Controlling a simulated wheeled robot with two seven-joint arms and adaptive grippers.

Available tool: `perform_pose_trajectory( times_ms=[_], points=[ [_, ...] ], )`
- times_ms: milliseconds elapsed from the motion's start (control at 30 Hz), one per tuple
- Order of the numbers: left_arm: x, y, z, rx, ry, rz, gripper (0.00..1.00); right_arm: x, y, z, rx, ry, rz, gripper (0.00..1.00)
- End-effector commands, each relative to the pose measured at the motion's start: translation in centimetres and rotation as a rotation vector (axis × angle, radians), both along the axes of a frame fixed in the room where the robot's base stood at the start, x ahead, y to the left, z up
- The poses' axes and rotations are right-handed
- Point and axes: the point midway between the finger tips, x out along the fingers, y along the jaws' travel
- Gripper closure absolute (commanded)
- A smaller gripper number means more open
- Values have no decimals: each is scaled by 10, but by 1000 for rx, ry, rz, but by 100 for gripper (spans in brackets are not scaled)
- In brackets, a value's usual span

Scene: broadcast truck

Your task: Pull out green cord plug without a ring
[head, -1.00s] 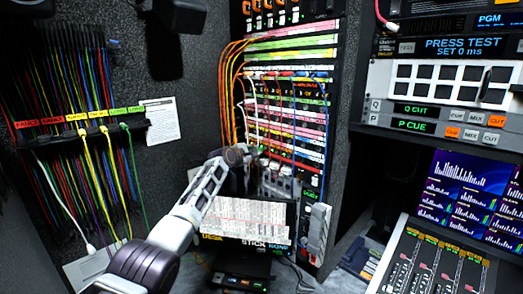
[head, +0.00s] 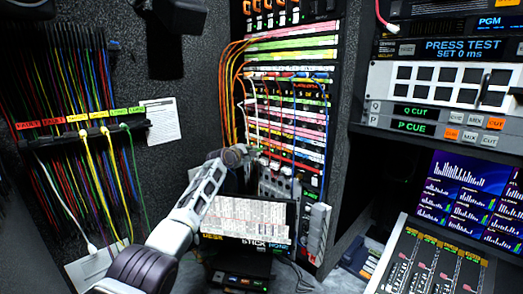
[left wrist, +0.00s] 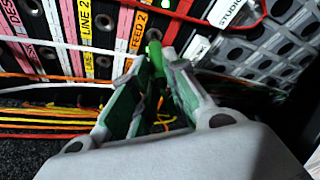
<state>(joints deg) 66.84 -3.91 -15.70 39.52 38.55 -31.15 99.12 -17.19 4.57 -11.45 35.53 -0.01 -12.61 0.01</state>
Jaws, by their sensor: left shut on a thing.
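My left arm reaches in from the left, and its gripper (head: 246,152) is at the lower part of the patch bay (head: 290,110). In the left wrist view the gripper (left wrist: 158,60) is shut on a green plug (left wrist: 154,47), between its two fingertips in front of the labelled rows. Most of the plug is hidden by the fingers, and I cannot tell whether it has a ring or how far it is in its socket. A yellow-green bit of cord (left wrist: 163,122) shows between the fingers. My right gripper is not in view.
Orange, white and red cords (left wrist: 60,80) cross close beside the fingers. A screen (head: 245,220) stands below the gripper. A cord rack (head: 80,125) hangs on the left wall. Control panels (head: 435,125) and a fader desk (head: 430,262) are at right.

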Motion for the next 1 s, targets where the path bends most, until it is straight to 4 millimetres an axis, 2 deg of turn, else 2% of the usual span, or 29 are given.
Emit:
perform_pose_trajectory(
  times_ms=[1000],
  points=[
    [-6, 5, 0, 0, 0, 1, 100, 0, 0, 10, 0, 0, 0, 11]
  ],
)
